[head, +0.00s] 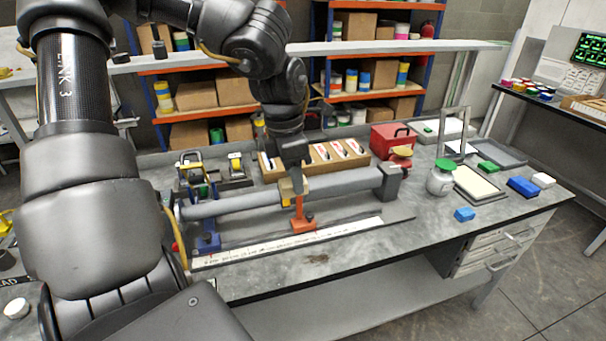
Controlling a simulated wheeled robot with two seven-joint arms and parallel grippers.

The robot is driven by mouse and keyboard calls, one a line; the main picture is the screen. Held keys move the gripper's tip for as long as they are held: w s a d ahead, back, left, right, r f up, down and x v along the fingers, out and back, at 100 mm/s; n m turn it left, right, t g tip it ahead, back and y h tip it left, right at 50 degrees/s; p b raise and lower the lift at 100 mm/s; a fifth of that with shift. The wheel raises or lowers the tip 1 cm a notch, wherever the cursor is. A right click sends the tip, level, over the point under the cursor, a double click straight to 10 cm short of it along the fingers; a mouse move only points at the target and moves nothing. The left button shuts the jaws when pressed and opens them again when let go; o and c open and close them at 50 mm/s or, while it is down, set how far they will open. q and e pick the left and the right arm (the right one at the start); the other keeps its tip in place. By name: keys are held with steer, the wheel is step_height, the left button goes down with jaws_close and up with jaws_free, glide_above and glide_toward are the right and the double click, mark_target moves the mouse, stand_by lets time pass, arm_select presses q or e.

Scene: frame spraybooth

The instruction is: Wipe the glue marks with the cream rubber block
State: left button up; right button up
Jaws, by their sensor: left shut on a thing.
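A long grey tube (236,203) lies across stands on the workbench. My left gripper (291,188) comes down from above onto the middle of the tube, its fingers pointing down. It is shut on a small cream-yellow block (286,190), mostly hidden by the fingers. The block is at the tube's surface, just above an orange stand (303,217); whether it touches the tube I cannot tell. I cannot make out any glue marks on the tube at this size; part of it is hidden behind the gripper. My right gripper is not in view.
A blue stand (206,238) is at the tube's left, a dark grey block (387,182) at its right. A white ruler strip (290,243) lies in front. A green-lidded jar (440,181), blue block (464,214) and red box (385,139) stand right. The front bench strip is mostly clear.

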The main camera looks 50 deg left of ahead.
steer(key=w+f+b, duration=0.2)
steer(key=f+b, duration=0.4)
steer(key=b, duration=0.1)
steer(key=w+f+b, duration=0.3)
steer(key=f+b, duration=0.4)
steer(key=b, duration=0.1)
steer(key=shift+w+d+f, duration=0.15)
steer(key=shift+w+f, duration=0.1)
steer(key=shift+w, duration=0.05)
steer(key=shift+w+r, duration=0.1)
